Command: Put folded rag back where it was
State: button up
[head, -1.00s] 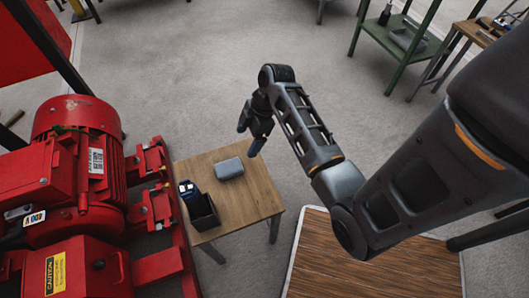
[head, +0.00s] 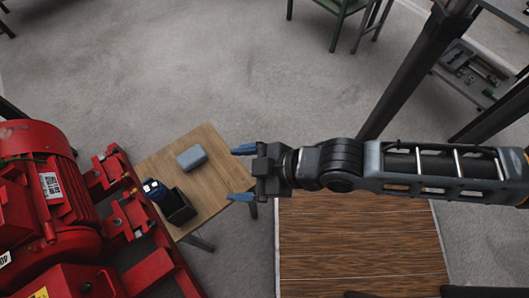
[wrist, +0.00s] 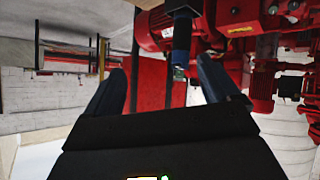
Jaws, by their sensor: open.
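A grey-blue folded piece (head: 192,158), which looks like the folded rag, lies flat on the small wooden table (head: 215,200). My gripper (head: 243,174) is open and empty, with its two blue fingers pointing left. In the head view it appears at the table's right edge, right of the rag and apart from it; its height above the table is hard to tell. In the wrist view my gripper (wrist: 165,85) also shows open, with nothing held between its fingers. I cannot make out the rag in the wrist view.
A red motor and pump set (head: 50,200) borders the table on the left. A brown wood-slat platform (head: 350,245) lies right of the table.

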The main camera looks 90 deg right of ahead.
jog(key=s+a+r+t+y, duration=0.1)
jog(key=s+r+t, duration=0.1)
jog(key=r, duration=0.4)
jog(key=s+a+r+m+t+y, duration=0.1)
jog(key=s+a+r+t, duration=0.1)
jog(key=r, duration=0.5)
jog(key=shift+s+r, duration=0.2)
jog(key=shift+s, duration=0.15)
